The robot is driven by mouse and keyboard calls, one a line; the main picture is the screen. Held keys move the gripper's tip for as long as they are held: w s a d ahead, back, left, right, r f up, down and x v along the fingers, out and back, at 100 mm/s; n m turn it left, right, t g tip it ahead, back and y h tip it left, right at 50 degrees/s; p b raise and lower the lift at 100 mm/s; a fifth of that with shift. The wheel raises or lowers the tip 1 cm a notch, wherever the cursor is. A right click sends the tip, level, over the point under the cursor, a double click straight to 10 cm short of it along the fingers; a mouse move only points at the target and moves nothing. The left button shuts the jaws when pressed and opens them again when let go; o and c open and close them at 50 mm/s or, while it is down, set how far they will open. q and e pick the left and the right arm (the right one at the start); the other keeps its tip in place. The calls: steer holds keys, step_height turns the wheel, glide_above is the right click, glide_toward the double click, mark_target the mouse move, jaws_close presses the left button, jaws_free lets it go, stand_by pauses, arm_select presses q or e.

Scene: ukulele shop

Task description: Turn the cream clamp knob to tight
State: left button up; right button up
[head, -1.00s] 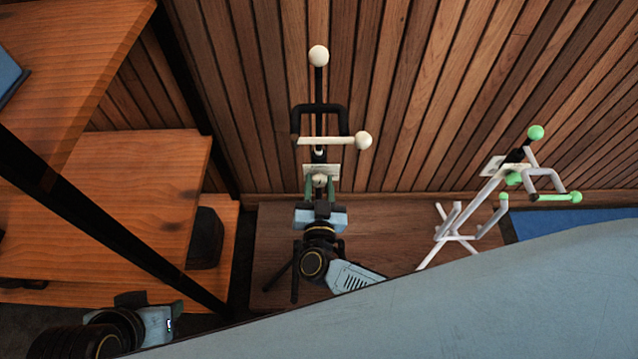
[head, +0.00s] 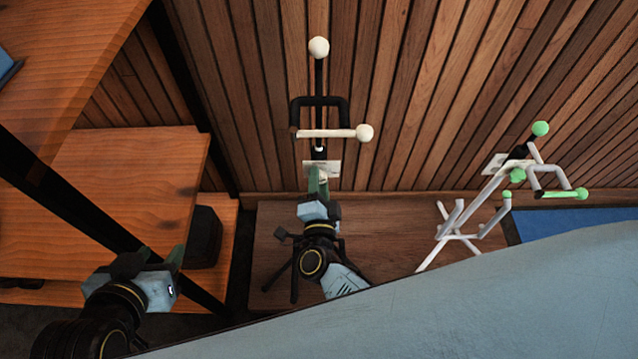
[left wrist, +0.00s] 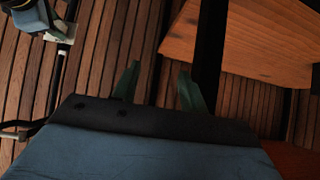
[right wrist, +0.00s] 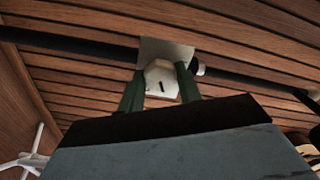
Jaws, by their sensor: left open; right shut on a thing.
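The cream clamp knob (right wrist: 160,82) shows in the right wrist view between the two green fingers of my right gripper (right wrist: 157,88). It carries a short dark mark on its face. My right gripper (head: 318,180) is shut on it. In the head view the knob is mostly hidden behind the fingers, in front of a pale plate (head: 333,168). The knob belongs to a black stand (head: 318,85) with cream ball ends. My left gripper (head: 170,262) is open and empty at the lower left; its spread green fingers show in the left wrist view (left wrist: 157,88).
A white stand with green ball ends (head: 487,195) is at the right, near a blue mat (head: 570,222). Wooden shelves (head: 130,190) and a slanted black post fill the left. A slatted wood wall is behind.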

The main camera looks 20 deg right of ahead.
steer(key=m+b, duration=0.1)
steer(key=m, duration=0.4)
steer(key=shift+f+m+b, duration=0.1)
steer(key=shift+m+b, duration=0.2)
steer(key=shift+b, duration=0.1)
arm_select(q)
steer(key=w+d+r+t+h, duration=0.2)
steer(key=w+d+r+t, duration=0.1)
steer(key=r+t, duration=0.3)
steer(key=shift+w+r, duration=0.8)
steer(key=shift+r, duration=0.5)
arm_select(e)
steer(key=shift+m, duration=0.8)
steer(key=o, duration=1)
steer(key=shift+c, duration=0.2)
